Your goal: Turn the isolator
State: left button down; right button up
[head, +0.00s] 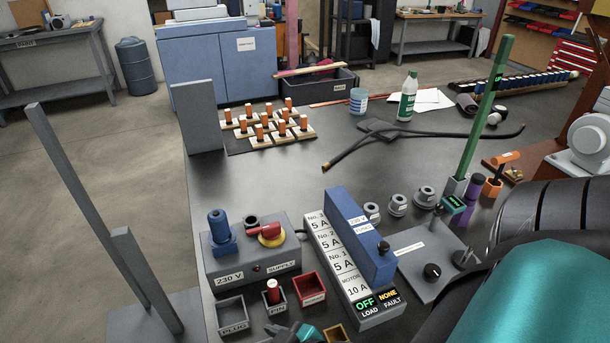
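The isolator is a red handle (269,231) on a yellow disc, on top of the grey supply box (252,258) labelled "230 V" and "SUPPLY". The handle lies roughly crosswise in the head view, and nothing touches it. A blue plug-like part (220,232) stands on the box left of it. The long fuse unit (352,268) to the right has a display reading "OFF" load and "NONE" fault.
Small bins stand before the box: a plug bin (232,314), a pin bin (275,299) and a red bin (309,289). A grey knob panel (432,267) is right of the fuse unit. My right arm fills the lower right. The bench behind the box is partly clear.

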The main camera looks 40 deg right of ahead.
aim_at(272, 231)
jog(key=z, duration=1.1)
jog(key=l, duration=0.2)
jog(key=l+u, duration=0.25)
jog(key=i+l+u, duration=0.1)
jog(key=u, duration=0.2)
jog(key=l, duration=0.1)
